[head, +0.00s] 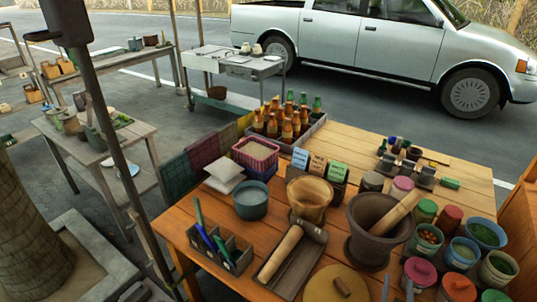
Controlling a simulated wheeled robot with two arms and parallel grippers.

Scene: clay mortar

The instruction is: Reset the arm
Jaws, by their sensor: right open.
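My right gripper (397,288) shows only as two thin grey fingertips at the bottom edge, apart from each other. They are in front of the table, between a round wooden lid (341,284) and a pink-lidded jar (420,271). Nothing shows between them. The rest of the right arm is out of the picture. I do not see my left gripper. A dark clay mortar (366,246) stands upright on the wooden table with a wooden pestle (397,212) leaning in it.
Several jars and bowls crowd the table's right side. A divided tray (222,250), a long tray with a wooden roller (279,254), a wooden bowl (309,196) and a bottle crate (311,132) fill the rest. The table's back right (462,165) has bare room.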

